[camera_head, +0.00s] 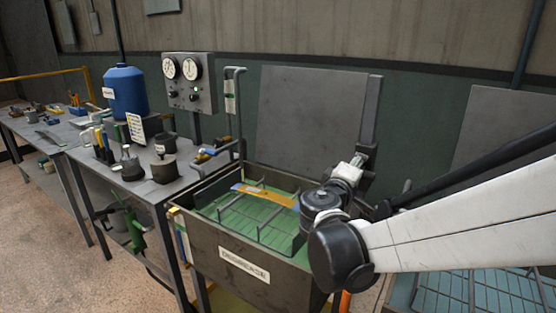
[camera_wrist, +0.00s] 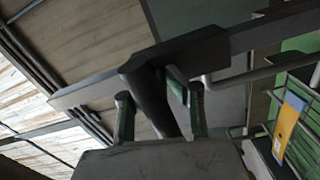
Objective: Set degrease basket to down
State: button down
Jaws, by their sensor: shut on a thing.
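The degrease tank (camera_head: 205,238) is a dark open box with a label on its front and green inside. The wire basket (camera_head: 262,230) sits low within its walls, with a yellow-orange strip (camera_head: 262,194) lying across it. In the wrist view the basket's wires (camera_wrist: 262,92) and strip (camera_wrist: 288,122) show at the right. My gripper (camera_wrist: 160,98) has its fingers on either side of a dark upright grip (camera_wrist: 150,88), shut on it. The grip joins a long dark bar (camera_wrist: 85,93). In the head view my wrist hides the grip and the tank's right rear corner.
A tall grey post (camera_head: 370,110) and a flat grey panel (camera_head: 310,118) stand behind the tank. A bench (camera_head: 190,180) at the left holds a blue container (camera_head: 125,92), pots and tools. Another tank with a wire rack (camera_head: 480,290) lies at the right, under my arm.

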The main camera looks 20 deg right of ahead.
notch_tip(320, 180, down, 16)
jog(key=b, duration=1.2)
jog(key=shift+s, duration=0.15)
jog(key=c, duration=1.8)
grip_release()
jog(key=shift+f, duration=0.1)
jog(key=shift+o, duration=0.4)
jog(key=shift+a, duration=0.15)
jog(key=v, duration=1.1)
jog(key=shift+s+a, duration=0.25)
jog(key=shift+s, duration=0.05)
